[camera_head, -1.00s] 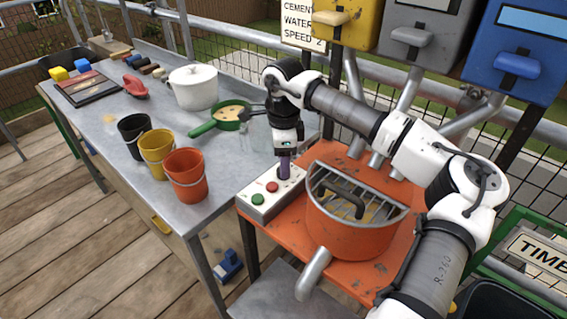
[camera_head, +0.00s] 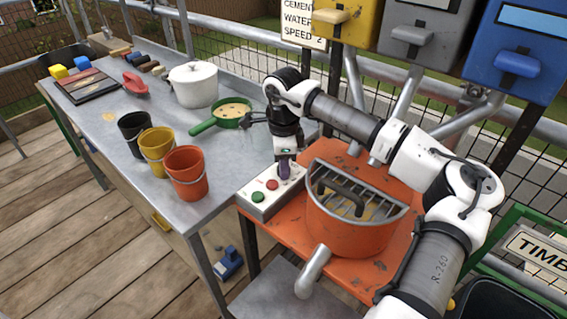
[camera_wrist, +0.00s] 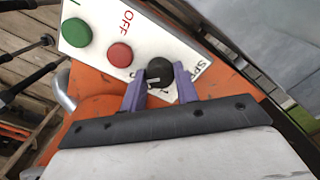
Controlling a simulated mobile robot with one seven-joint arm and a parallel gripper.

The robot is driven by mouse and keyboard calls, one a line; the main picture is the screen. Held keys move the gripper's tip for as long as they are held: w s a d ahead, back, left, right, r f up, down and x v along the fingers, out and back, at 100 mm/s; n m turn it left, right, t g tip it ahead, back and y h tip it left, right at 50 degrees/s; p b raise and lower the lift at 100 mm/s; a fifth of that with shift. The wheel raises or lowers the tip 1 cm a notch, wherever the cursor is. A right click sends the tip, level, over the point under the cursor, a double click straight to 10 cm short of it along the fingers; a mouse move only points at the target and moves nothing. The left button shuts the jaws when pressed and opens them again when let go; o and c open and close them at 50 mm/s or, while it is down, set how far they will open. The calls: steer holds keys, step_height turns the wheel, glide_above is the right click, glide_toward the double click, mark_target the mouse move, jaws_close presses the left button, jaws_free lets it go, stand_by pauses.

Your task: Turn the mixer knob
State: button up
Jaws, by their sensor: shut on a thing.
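The mixer's control box (camera_head: 268,196) is white and sits on the orange stand, left of the orange mixer drum (camera_head: 345,235). It carries a green button (camera_head: 258,197), a red button (camera_head: 272,185) and a black round knob. In the wrist view the knob (camera_wrist: 159,71) has a pale pointer line and sits beside the partly hidden "SPEED" lettering. My gripper (camera_wrist: 160,82) has its two purple fingers shut on the knob's sides. In the head view my gripper (camera_head: 285,172) points down onto the box's far end and hides the knob.
A sign (camera_head: 304,22) reads cement, water, speed 2. A metal table (camera_head: 120,120) at the left holds several buckets, a green pan (camera_head: 222,117) and a white pot (camera_head: 193,86).

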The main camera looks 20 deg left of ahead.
steer(key=n+b, duration=0.2)
steer(key=n, duration=0.1)
steer(key=shift+f+n, duration=0.1)
steer(key=shift+n, duration=0.2)
steer(key=n+b, duration=0.1)
steer(key=n, duration=0.4)
stand_by(0.6)
steer(key=o, duration=1)
steer(key=shift+c, duration=0.2)
steer(key=shift+r, duration=0.2)
step_height(320, 180, up, 14)
steer(key=b, duration=0.1)
steer(key=shift+f, duration=0.15)
